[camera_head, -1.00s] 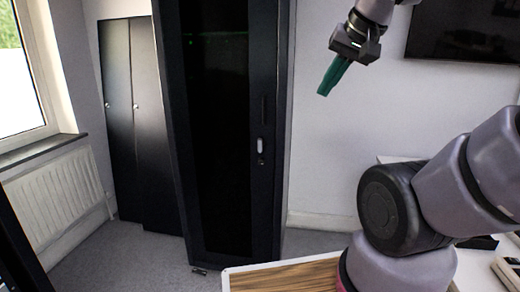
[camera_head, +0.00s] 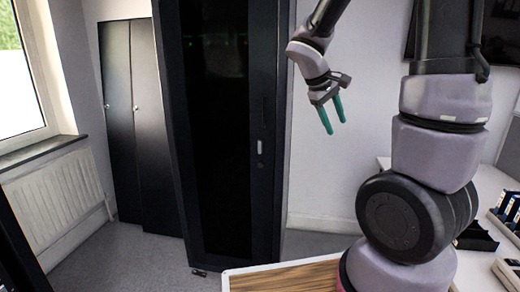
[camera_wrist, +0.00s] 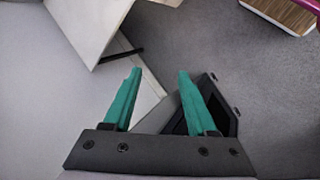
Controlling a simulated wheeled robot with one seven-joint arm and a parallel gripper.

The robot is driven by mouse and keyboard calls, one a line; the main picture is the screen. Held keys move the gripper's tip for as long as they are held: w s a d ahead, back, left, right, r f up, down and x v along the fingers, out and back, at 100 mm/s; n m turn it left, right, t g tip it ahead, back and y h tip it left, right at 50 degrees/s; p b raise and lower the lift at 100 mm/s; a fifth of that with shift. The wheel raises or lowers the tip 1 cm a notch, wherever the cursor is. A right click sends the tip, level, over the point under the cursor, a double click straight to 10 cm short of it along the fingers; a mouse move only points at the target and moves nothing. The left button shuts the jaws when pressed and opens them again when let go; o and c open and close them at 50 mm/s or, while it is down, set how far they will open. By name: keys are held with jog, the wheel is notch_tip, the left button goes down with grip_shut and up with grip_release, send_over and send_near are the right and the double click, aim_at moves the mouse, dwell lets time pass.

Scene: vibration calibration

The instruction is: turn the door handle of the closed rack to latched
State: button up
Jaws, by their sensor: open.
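The closed rack (camera_head: 222,130) is a tall black cabinet with a dark glass door, in the middle of the head view. Its door handle (camera_head: 260,146) is a small pale grip on the right side of the door, standing upright along the frame. My gripper (camera_head: 332,116) is to the right of the handle and apart from it, with two green fingers pointing down. The fingers are open and empty in the wrist view (camera_wrist: 157,90). The handle does not clearly show in the wrist view.
A wooden-topped table (camera_head: 285,277) is in front of the rack at the bottom. Black lockers (camera_head: 133,120) and a radiator (camera_head: 63,195) are at the left. A white desk (camera_head: 490,190) with black items is at the right. Grey floor lies before the rack.

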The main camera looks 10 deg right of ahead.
jog(key=w+f+n+t+h, duration=0.1)
jog(key=w+f+n+h, duration=0.45)
jog(key=w, duration=0.35)
jog(key=n+t+y, duration=0.5)
jog(key=n+t, duration=0.9)
jog(key=n, duration=0.8)
send_near(260, 148)
jog(key=x, duration=1)
jog(key=shift+w, duration=0.35)
grip_shut()
